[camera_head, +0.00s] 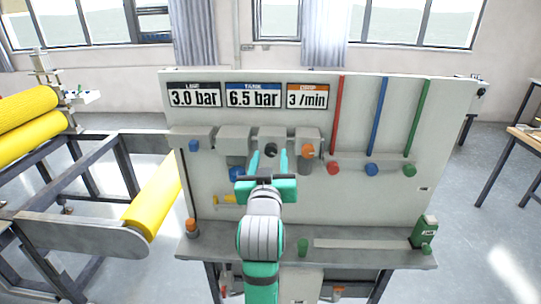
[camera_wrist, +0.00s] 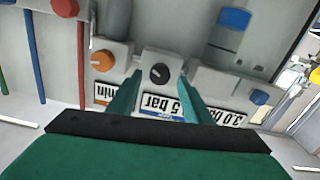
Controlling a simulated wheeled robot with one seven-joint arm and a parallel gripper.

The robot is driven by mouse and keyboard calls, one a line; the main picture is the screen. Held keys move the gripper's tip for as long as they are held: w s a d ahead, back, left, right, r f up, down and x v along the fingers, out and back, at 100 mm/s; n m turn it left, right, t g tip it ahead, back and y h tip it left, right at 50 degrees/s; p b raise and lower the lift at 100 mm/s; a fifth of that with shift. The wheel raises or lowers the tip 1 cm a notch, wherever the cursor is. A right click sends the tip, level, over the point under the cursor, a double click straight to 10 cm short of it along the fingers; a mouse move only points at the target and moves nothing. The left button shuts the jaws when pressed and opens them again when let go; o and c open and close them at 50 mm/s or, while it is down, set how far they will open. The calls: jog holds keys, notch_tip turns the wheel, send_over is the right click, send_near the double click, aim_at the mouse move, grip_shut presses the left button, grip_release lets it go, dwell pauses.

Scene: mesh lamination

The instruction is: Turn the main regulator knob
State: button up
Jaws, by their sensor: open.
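A black round knob (camera_head: 271,150) sits on a grey block in the middle of the upright panel (camera_head: 400,210), under the displays. In the wrist view the knob (camera_wrist: 159,73) shows a light mark across its face. I see no readable label calling it the main regulator. My gripper (camera_head: 269,158) is open in front of it. Its two teal fingers point at the panel, one on each side of the knob in both views. Nothing is held. I cannot tell whether the fingertips reach past the knob's face or touch it.
An orange knob (camera_head: 307,151) is close on the right, and a blue part (camera_head: 237,173) on the left. Displays read 3.0 bar (camera_head: 194,98), 6.5 bar (camera_head: 253,98) and 3 /min (camera_head: 307,100). Red, blue and green pipes run down the right side. A shelf (camera_head: 360,244) juts out below.

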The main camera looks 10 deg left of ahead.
aim_at(271, 150)
jog(key=shift+w+a, duration=0.15)
jog(key=shift+w, duration=0.95)
jog(key=c, duration=1.1)
jog(key=shift+o, duration=0.2)
jog(key=m, duration=0.5)
jog(key=shift+m, duration=0.3)
jog(key=m, duration=0.5)
jog(key=shift+f+m, duration=0.1)
jog(key=shift+m, duration=0.2)
